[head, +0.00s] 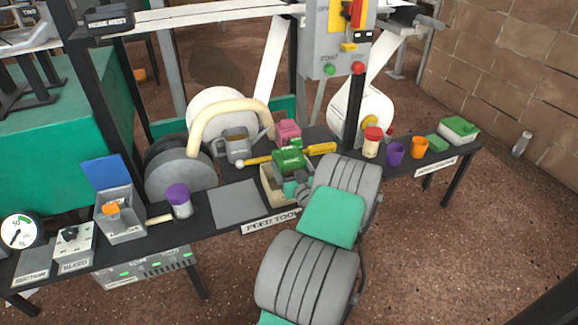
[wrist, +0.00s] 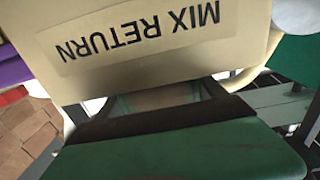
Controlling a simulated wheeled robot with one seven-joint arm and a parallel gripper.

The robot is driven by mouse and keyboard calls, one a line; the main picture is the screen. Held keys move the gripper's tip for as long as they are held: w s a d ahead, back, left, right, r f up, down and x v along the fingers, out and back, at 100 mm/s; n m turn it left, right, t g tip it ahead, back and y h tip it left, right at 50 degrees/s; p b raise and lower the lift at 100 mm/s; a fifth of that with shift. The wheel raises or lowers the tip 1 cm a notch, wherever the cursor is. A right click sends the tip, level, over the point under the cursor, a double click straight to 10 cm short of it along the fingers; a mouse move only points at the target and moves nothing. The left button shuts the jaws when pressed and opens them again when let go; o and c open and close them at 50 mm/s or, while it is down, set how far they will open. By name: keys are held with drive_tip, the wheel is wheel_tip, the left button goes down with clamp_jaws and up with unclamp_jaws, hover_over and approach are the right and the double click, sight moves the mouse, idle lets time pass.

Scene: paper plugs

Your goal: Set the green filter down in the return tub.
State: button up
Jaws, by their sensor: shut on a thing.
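The green filter (head: 288,160) is a green block with a small raised part on top, seen at the mouth of the cream return tub (head: 268,184) on the bench. The tub's wall, labelled "MIX RETURN", fills the upper part of the wrist view (wrist: 200,70). My gripper (head: 290,186) is at the tub's right side, shut on the green filter. My arm hides part of the tub, so I cannot tell whether the filter touches its floor.
A pink block (head: 287,132) and a yellow-handled tool (head: 320,149) lie close behind the tub. A grey can (head: 237,146) stands to the left. A grey flat pad (head: 238,204) is clear. A red-lidded jar (head: 372,143) and purple cup (head: 396,154) stand right of my arm.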

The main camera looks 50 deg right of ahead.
drive_tip(key=shift+f+b, duration=0.45)
drive_tip(key=shift+r, duration=0.1)
drive_tip(key=o, duration=1.4)
drive_tip(key=shift+o, duration=0.2)
